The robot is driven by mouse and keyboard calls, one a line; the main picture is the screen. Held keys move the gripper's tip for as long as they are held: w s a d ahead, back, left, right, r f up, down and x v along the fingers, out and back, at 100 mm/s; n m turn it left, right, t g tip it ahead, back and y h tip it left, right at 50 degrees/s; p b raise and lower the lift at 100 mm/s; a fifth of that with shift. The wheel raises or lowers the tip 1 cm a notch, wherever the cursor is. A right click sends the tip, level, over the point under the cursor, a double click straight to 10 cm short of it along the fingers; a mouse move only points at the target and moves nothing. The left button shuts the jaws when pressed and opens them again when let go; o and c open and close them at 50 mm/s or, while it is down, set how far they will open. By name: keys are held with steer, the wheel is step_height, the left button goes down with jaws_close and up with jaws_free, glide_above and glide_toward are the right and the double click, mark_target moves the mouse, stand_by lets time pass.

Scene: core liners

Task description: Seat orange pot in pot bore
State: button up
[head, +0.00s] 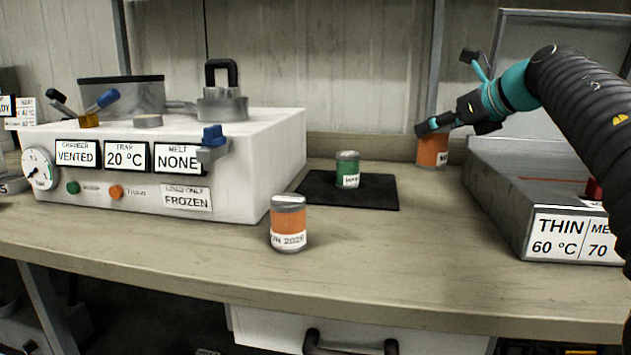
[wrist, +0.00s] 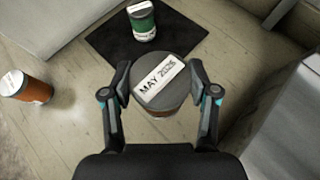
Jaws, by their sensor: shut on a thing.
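My gripper (head: 432,128) is shut on an orange pot (head: 433,151) behind the left end of the grey block at the right. In the wrist view my gripper (wrist: 162,88) has one finger on each side of this pot's grey lid (wrist: 158,72), whose white label reads "MAY" and a year. The pot looks upright, and I cannot tell how far it is above the bench. A second orange pot (head: 288,224) with a grey lid stands on the bench in front of the white machine; it also shows in the wrist view (wrist: 27,87). I cannot make out a pot bore.
A green pot (head: 347,170) stands on a black mat (head: 385,189) mid-bench. The white machine (head: 225,165) at the left has levers and signs. The grey block (head: 500,205) at the right is labelled "THIN 60 °C". The bench between the front orange pot and the grey block is clear.

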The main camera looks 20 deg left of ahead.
steer(key=shift+s+f+b, duration=0.1)
steer(key=shift+f+b, duration=1.6)
steer(key=shift+f, duration=3.3)
steer(key=shift+f, duration=0.1)
steer(key=o, duration=1.3)
steer(key=shift+c, duration=0.2)
